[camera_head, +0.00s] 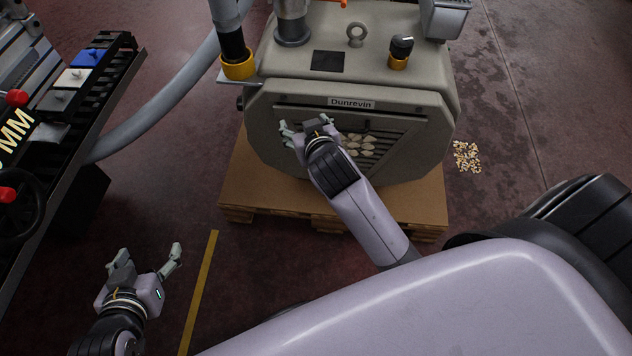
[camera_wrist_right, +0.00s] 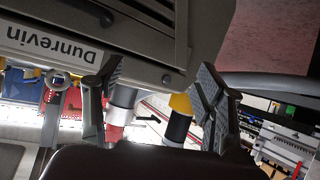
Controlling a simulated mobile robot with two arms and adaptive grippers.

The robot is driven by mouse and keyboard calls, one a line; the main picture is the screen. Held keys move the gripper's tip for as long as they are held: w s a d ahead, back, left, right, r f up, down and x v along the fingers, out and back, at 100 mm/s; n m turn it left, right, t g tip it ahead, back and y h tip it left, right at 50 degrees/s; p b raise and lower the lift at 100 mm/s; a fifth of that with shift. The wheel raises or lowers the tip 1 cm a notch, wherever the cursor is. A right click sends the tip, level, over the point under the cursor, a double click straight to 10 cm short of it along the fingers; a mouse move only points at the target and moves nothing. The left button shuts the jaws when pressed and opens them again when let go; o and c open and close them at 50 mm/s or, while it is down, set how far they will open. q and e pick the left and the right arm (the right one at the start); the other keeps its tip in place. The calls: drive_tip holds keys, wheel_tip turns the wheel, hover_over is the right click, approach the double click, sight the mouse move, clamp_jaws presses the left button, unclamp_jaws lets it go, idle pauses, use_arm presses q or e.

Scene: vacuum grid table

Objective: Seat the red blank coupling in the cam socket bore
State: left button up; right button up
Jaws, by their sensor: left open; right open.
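I cannot surely identify the red blank coupling. The right wrist view, which is upside down, shows a red piece (camera_wrist_right: 115,133) on a grey metal cylinder (camera_wrist_right: 124,98) with a dark side lever. The head view shows a grey metal cylinder (camera_head: 292,22) on the machine's top, its upper end cut off. I cannot make out which part is the cam socket bore. My right gripper (camera_head: 307,126) is open and empty in front of the machine's front panel, below the "Dunrevin" label. Its fingers also show in the wrist view (camera_wrist_right: 160,82). My left gripper (camera_head: 146,254) is open and empty above the floor, lower left.
The grey machine (camera_head: 270,145) stands on a wooden pallet (camera_head: 242,190). A hose with a yellow collar (camera_head: 238,69) stands at its top left. A black rack (camera_head: 103,100) with coloured blocks is at the left. Chips (camera_head: 466,157) lie on the floor. Floor between rack and pallet is largely clear.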

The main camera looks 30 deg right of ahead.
drive_tip(key=s+a+n+g+y, duration=0.1)
drive_tip(key=s+a+y, duration=0.1)
drive_tip(key=s, duration=0.5)
drive_tip(key=s+a+f+n+y, duration=0.1)
drive_tip(key=s+a+n+y, duration=0.1)
drive_tip(key=s, duration=0.5)
drive_tip(key=shift+a+n+g, duration=0.25)
drive_tip(key=shift+n+g, duration=0.05)
drive_tip(key=shift+g, duration=0.1)
